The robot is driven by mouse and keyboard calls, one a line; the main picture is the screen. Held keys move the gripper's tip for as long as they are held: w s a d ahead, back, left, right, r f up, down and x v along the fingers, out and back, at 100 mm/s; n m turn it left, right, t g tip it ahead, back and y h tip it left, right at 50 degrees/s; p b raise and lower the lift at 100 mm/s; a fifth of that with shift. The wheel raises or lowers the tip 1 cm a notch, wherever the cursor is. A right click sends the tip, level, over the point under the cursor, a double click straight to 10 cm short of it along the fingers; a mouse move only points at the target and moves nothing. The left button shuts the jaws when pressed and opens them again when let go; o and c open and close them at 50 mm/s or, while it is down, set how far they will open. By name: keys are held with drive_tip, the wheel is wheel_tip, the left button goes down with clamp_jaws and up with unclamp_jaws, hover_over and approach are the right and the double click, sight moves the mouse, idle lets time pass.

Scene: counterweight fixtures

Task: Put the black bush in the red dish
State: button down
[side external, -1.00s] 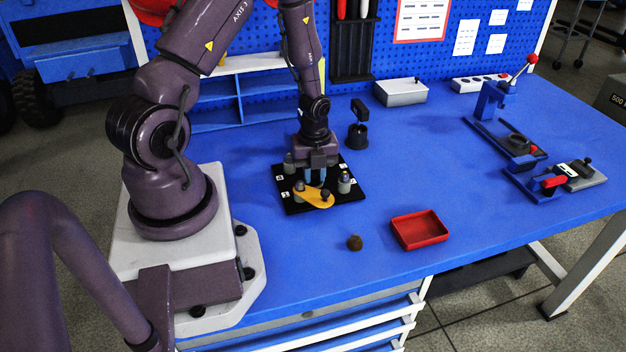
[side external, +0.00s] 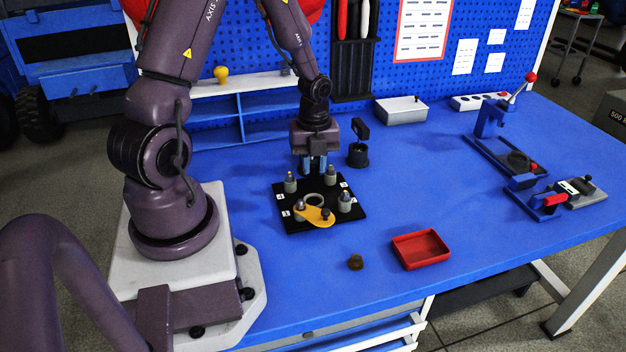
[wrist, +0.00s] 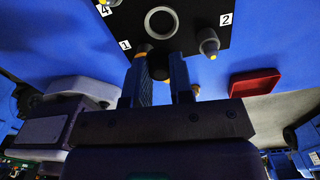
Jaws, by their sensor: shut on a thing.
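My gripper (side external: 313,170) is over the back edge of the black fixture plate (side external: 292,225), its blue fingers a little apart. It is shut on a dark piece (wrist: 159,68), mostly hidden between the fingers, that appears to be the black bush. A pale ring (side external: 314,198) in the middle of the plate is uncovered, and it also shows in the wrist view (wrist: 147,22). The red dish (side external: 421,260) sits empty on the blue bench to the right and front of the plate. It shows at the right in the wrist view (wrist: 255,83).
Several grey posts stand on the plate around the ring, with a yellow clamp arm (side external: 314,215) at its front. A small dark brown round piece (side external: 355,262) lies left of the dish. A black stand (side external: 358,150) is behind right. The bench between plate and dish is clear.

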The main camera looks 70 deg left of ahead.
drive_tip(key=shift+r, duration=0.85)
drive_tip(key=shift+w+d+r, duration=0.15)
drive_tip(key=w+d+r+m, duration=0.1)
drive_tip(key=d, duration=0.8)
drive_tip(key=w+d+r, duration=0.1)
drive_tip(key=d+r, duration=0.1)
drive_tip(key=d, duration=0.8)
hover_over(420, 251)
drive_tip(key=f, duration=0.9)
drive_tip(key=shift+s+f, duration=0.35)
drive_tip(key=shift+s, duration=0.05)
drive_tip(key=shift+w+f, duration=0.2)
drive_tip(key=shift+f, duration=0.1)
drive_tip(key=shift+w+f, duration=0.15)
drive_tip(key=shift+f, duration=1.45)
